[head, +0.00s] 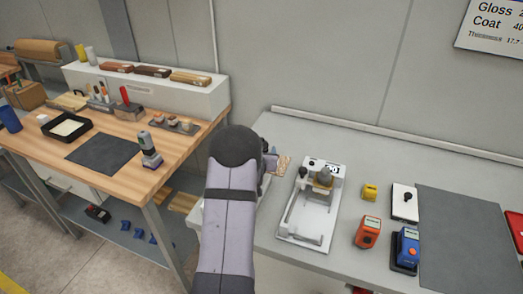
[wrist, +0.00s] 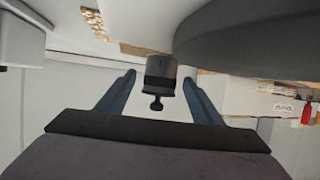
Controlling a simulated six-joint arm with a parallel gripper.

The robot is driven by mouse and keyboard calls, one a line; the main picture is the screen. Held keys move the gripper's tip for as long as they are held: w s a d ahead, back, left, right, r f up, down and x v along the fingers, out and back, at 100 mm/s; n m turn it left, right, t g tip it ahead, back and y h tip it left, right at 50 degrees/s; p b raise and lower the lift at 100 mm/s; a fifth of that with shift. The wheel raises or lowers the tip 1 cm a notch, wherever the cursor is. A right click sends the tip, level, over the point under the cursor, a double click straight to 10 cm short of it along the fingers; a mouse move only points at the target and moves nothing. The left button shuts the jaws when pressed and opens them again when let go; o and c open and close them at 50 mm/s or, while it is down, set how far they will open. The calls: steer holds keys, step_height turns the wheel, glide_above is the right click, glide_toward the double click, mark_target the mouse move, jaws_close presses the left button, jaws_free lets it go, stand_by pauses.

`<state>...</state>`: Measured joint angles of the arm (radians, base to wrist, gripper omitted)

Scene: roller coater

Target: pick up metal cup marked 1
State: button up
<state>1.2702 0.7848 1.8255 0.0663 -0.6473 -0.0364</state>
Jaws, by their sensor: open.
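My gripper (wrist: 159,80) is open in the wrist view, with one blue-grey finger on each side. A dark grey cylinder with a small black knob (wrist: 160,73) shows between the fingertips, with a gap to each finger. It may be the metal cup, but no mark 1 is readable on it. In the head view my arm hides most of the area around the gripper. No cup marked 1 can be made out there.
A white device (head: 311,220) stands on the grey bench right of my arm, by a brown speckled piece (head: 284,164). Further right are a yellow block (head: 370,192), an orange gauge (head: 368,232) and a blue gauge (head: 406,246). A wooden bench (head: 170,167) stands left.

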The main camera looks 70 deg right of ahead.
jaws_close()
steer(key=shift+r, duration=0.15)
